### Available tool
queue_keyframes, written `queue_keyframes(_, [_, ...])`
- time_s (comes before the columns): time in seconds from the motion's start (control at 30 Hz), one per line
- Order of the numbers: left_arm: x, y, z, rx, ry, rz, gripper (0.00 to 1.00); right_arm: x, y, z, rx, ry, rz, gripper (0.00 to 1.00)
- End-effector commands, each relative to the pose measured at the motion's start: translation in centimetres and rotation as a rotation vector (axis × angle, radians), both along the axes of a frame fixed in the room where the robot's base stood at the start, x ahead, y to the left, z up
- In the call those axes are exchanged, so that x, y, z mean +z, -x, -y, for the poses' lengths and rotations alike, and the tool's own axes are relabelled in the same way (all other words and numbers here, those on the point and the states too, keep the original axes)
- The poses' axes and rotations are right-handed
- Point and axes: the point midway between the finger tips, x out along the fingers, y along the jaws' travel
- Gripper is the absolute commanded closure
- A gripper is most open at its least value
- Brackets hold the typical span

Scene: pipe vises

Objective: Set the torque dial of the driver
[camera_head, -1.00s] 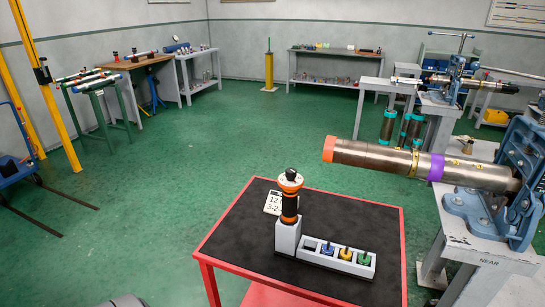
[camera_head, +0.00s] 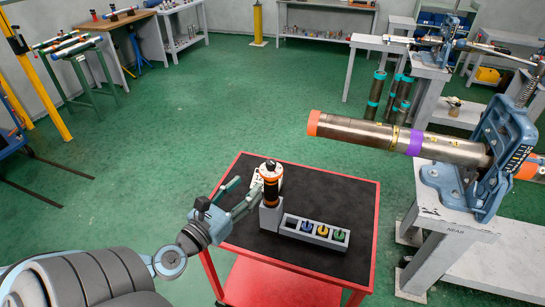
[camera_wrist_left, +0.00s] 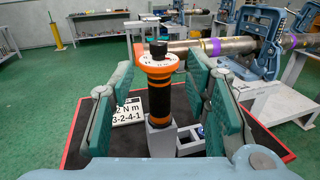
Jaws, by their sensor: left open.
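The driver (camera_head: 271,190), black with orange bands and a white dial (camera_head: 270,169) with a black knob on top, stands upright in a grey holder (camera_head: 270,217) on the red cart (camera_head: 232,246). My left gripper (camera_head: 247,186) is open, just left of the driver. In the left wrist view the driver (camera_wrist_left: 160,98) shows between the spread green finger pads, with room on both sides. A white card (camera_wrist_left: 127,115) reading "2 N m" and "3-2-4-1" lies behind it, partly covered by a finger. My right gripper is out of view.
A grey rack (camera_head: 315,233) with blue, yellow and green pieces sits right of the holder. The cart's back right top is clear.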

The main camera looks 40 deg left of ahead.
Motion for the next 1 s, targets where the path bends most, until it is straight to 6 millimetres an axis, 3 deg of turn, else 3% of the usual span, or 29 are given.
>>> queue_keyframes(0.3, [0.4,-8.4,-0.7,0.004,0.01,0.005,0.57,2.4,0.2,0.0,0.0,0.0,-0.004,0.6])
queue_keyframes(0.5, [0.1,-11.5,-0.9,0.002,0.008,0.003,0.57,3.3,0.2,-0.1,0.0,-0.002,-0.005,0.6])
queue_keyframes(0.9, [-0.2,-12.5,-0.9,0.0,0.008,0.001,0.57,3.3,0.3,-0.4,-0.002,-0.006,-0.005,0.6])
queue_keyframes(1.0, [-0.2,-12.5,-0.9,0.0,0.008,0.001,0.73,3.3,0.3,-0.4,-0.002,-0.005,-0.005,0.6])
